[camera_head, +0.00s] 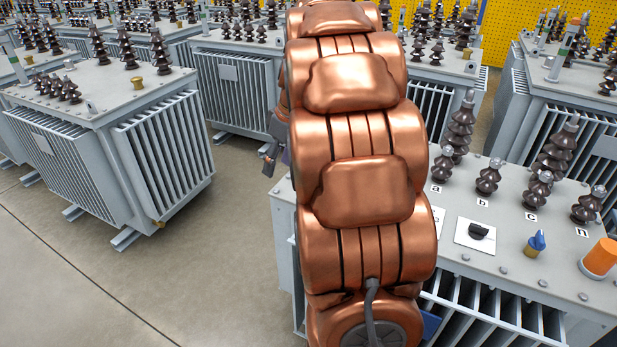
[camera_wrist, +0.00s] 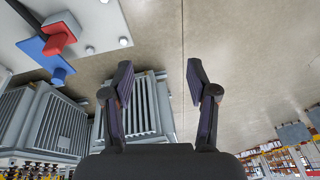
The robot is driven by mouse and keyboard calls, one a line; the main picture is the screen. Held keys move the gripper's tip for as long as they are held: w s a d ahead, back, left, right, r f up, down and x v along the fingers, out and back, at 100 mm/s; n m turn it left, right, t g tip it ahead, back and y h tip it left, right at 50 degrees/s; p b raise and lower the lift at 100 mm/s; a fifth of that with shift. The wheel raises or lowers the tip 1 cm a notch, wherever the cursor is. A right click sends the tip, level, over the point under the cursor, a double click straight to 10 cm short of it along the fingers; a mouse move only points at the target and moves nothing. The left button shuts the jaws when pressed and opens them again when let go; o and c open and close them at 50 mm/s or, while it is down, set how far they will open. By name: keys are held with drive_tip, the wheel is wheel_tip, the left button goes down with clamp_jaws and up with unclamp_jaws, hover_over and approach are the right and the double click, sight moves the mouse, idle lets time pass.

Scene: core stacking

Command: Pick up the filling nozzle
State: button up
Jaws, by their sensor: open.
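My gripper (camera_wrist: 160,78) is open in the wrist view, with its two dark fingers apart and nothing between them. In the head view only a dark part of it shows left of my arm, off the transformer's left edge. On the near right transformer (camera_head: 480,215) stand an orange cylinder (camera_head: 601,257) with a light collar and a blue-topped brass fitting (camera_head: 535,243). I cannot tell which fitting is the filling nozzle. The wrist view shows a red part (camera_wrist: 61,38) on a blue piece (camera_wrist: 32,46) at upper left, away from the fingers. My arm hides part of the transformer top.
Dark ribbed insulators (camera_head: 487,178) stand on the near transformer, beside a black knob on a white plate (camera_head: 475,235). Another transformer (camera_head: 105,130) stands at left, and more fill the back. The floor (camera_head: 200,270) at lower left is clear.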

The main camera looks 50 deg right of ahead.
drive_tip(key=shift+n+t+h, duration=0.3)
drive_tip(key=shift+n+t, duration=0.4)
drive_tip(key=shift+t, duration=0.1)
drive_tip(key=w+d+f, duration=0.1)
drive_tip(key=d, duration=0.3)
drive_tip(key=d+f, duration=0.1)
drive_tip(key=d, duration=0.4)
drive_tip(key=w+d+f, duration=0.1)
drive_tip(key=d, duration=0.3)
drive_tip(key=shift+w+d+f+b, duration=0.3)
drive_tip(key=shift+d+b, duration=0.1)
drive_tip(key=x, duration=0.1)
drive_tip(key=p+x, duration=0.1)
drive_tip(key=x, duration=0.2)
drive_tip(key=shift+s+d+f, duration=0.3)
drive_tip(key=shift+f, duration=0.1)
drive_tip(key=shift+w+f, duration=0.2)
drive_tip(key=shift+f, duration=0.2)
clamp_jaws()
